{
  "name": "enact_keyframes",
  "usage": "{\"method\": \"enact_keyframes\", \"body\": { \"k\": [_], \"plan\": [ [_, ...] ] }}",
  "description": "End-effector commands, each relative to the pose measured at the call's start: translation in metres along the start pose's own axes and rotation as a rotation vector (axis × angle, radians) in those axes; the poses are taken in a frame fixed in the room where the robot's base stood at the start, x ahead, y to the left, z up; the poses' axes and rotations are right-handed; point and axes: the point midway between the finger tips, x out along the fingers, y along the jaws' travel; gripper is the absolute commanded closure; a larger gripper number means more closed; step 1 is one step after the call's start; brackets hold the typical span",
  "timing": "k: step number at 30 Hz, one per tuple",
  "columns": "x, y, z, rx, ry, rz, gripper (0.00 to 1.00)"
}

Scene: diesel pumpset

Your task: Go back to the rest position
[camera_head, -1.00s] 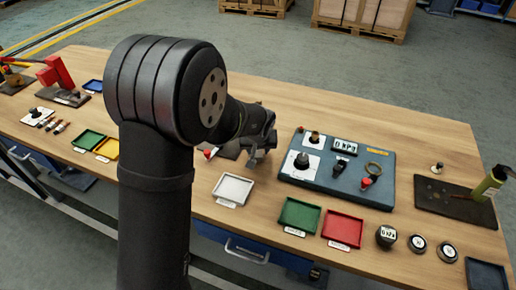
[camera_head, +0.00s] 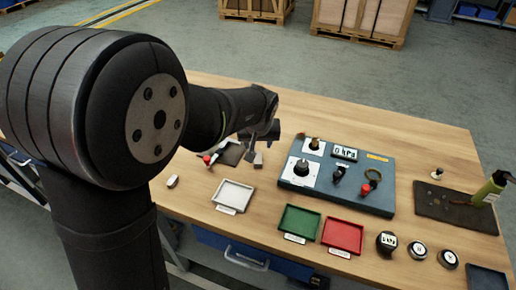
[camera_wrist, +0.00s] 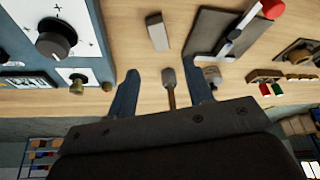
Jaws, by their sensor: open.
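My gripper (camera_head: 262,143) hangs above the wooden table, left of the blue instrument panel (camera_head: 336,194), in the head view. Much of it is hidden by my arm and dark in this view. In the wrist view, my gripper (camera_wrist: 163,86) has its two fingers apart. A small item with a grey head and brown stem (camera_wrist: 170,88) shows between the fingers; I see no contact with either finger. The panel also shows at left in the wrist view (camera_wrist: 89,45), with a black knob on a white plate.
A dark plate (camera_wrist: 212,32) with a red-knobbed lever lies by a pale block (camera_wrist: 157,32). White (camera_head: 233,195), green (camera_head: 299,222) and red (camera_head: 343,234) trays line the near side. A green bottle (camera_head: 489,189) stands at far right. Bare table lies behind the panel.

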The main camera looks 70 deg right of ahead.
Motion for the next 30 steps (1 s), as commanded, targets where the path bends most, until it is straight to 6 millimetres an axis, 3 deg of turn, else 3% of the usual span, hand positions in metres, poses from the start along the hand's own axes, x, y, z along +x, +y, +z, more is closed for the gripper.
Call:
{"method": "enact_keyframes", "body": {
  "k": [6,18,23,30],
  "plan": [
    [-0.018,0.000,0.000,0.000,0.001,0.000,0.53],
    [-0.017,0.000,0.000,0.000,0.000,0.000,0.53],
    [-0.003,0.000,0.000,0.000,-0.002,-0.001,0.53],
    [0.039,0.000,0.001,0.001,-0.003,-0.001,0.53]
  ]
}}
